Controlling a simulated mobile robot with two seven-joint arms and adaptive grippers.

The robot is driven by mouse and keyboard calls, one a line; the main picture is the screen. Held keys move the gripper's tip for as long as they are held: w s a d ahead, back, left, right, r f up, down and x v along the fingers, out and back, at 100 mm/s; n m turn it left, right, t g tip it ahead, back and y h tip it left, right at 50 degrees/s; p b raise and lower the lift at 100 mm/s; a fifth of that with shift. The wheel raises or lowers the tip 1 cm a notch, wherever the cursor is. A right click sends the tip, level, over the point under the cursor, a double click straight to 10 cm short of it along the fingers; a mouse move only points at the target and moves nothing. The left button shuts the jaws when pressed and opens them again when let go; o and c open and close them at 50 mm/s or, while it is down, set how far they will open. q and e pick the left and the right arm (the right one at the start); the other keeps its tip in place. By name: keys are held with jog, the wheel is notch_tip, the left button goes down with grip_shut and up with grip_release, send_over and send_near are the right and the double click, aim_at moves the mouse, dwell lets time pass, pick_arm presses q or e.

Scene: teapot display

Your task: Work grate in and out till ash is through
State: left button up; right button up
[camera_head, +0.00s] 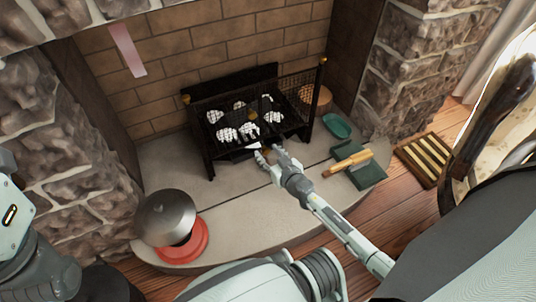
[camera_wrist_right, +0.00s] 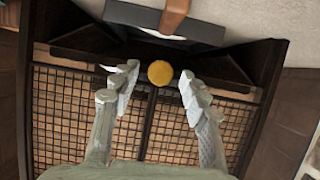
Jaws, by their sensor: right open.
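The black fire grate (camera_head: 212,160) stands in the fireplace, with several pale, ash-coloured lumps (camera_head: 228,134) on it and a mesh front. My right gripper (camera_head: 265,157) is at the front of the grate, low down. In the right wrist view, my right gripper (camera_wrist_right: 158,84) is open, with one finger on each side of a round yellow knob (camera_wrist_right: 160,73). A gap shows between the knob and each finger. The mesh (camera_wrist_right: 70,115) fills the background there. The ash below the grate is hidden. My left gripper is out of view.
A red round base with a grey dome lid (camera_head: 166,215) stands at the hearth's left. At the right are a brush (camera_head: 348,163) on a green dustpan (camera_head: 370,175), a green dish (camera_head: 337,126) and a slatted wooden tray (camera_head: 425,158). The front middle hearth (camera_head: 225,205) is clear.

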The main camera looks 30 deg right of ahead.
jog(key=shift+w+f, duration=0.1)
jog(key=shift+w, duration=0.2)
grip_shut()
jog(key=shift+s, duration=0.1)
